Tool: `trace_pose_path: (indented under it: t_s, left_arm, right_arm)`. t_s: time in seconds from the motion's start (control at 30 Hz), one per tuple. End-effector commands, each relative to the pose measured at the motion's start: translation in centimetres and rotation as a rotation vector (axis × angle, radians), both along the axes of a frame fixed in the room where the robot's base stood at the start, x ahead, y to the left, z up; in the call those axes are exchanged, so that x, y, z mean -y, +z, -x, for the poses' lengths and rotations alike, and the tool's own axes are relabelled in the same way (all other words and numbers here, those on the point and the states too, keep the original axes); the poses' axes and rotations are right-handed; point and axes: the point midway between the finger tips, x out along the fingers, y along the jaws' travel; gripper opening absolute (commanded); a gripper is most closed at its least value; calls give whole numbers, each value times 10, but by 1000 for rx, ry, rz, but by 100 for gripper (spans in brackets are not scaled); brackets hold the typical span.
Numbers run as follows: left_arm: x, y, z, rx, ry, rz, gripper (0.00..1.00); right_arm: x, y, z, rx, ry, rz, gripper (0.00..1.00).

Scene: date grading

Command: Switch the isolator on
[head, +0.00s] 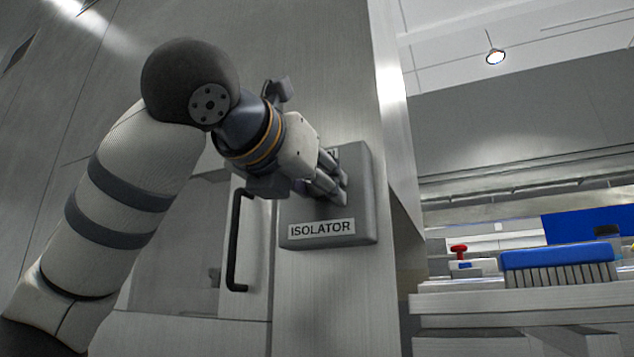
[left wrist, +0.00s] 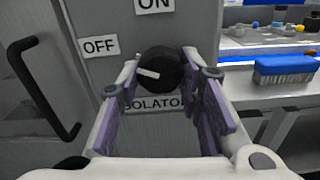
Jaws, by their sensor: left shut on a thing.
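The isolator is a grey box (head: 362,215) on a metal panel, labelled ISOLATOR along its bottom. In the left wrist view its round black knob (left wrist: 163,72) carries a white pointer mark on its left side, directed left towards the OFF label (left wrist: 98,46). The ON label (left wrist: 154,5) is above the knob. My left gripper (head: 338,186) reaches the box face from the left and hides the knob in the head view. In the left wrist view its two fingers (left wrist: 160,84) are shut on the knob, one at each side. My right gripper is in neither view.
A black door handle (head: 238,240) stands left of the isolator. To the right, past the panel's edge, a bench (head: 520,303) holds a blue brush (head: 560,258) and a small red-topped item (head: 458,251).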

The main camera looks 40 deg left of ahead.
Motion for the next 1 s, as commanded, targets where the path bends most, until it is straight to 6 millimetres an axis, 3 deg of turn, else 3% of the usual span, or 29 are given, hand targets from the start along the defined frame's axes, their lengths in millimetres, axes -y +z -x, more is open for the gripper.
trace_pose_path:
  t_s: [0.57,1.0]
  left_arm:
    - [-2,7,4,-109,3,-470,5]
    - [-3,13,8,-196,6,-859,5]
  right_arm:
    - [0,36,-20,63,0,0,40]
    - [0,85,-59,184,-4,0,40]
